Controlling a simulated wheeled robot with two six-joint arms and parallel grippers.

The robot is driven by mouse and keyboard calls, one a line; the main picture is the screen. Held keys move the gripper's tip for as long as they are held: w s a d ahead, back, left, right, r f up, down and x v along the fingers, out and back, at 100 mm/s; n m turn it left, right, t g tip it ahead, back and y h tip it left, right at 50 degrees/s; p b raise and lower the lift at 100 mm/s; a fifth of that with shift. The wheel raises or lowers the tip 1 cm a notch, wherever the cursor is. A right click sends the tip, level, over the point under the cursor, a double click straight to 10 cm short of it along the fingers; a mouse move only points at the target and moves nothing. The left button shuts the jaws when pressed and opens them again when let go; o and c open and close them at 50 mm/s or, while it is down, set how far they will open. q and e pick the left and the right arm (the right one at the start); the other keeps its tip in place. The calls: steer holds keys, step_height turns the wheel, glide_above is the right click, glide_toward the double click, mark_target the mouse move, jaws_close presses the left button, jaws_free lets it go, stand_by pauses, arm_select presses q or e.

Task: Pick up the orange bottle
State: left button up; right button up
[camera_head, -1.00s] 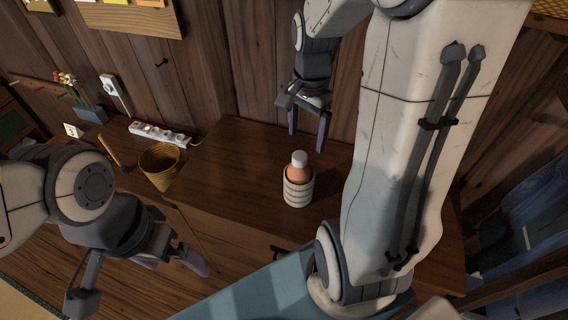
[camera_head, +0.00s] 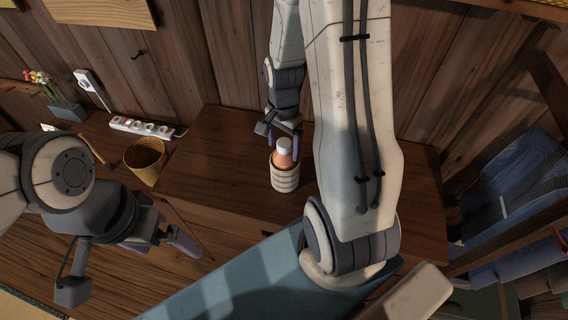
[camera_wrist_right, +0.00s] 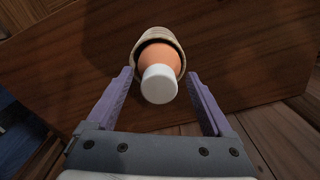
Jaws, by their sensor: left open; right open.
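The orange bottle (camera_head: 283,158) with a white cap stands upright inside a ribbed cream cup (camera_head: 285,180) on the dark wooden cabinet top. My right gripper (camera_head: 283,143) is open at the bottle's upper part, just behind it in the head view. In the right wrist view the bottle (camera_wrist_right: 158,58) and its white cap lie between and ahead of the two purple fingers (camera_wrist_right: 160,98), with gaps on both sides. The cup (camera_wrist_right: 142,41) surrounds the bottle's lower part. My left gripper (camera_head: 130,262) is open and empty at lower left, away from the bottle.
A woven basket (camera_head: 146,160) and a white power strip (camera_head: 142,127) are left of the cup. A plant pot (camera_head: 67,112) stands farther left. The wooden wall rises behind. The cabinet top (camera_head: 215,165) is clear between basket and cup.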

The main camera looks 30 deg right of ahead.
jaws_close()
steer(key=shift+r, duration=0.1)
stand_by(0.3)
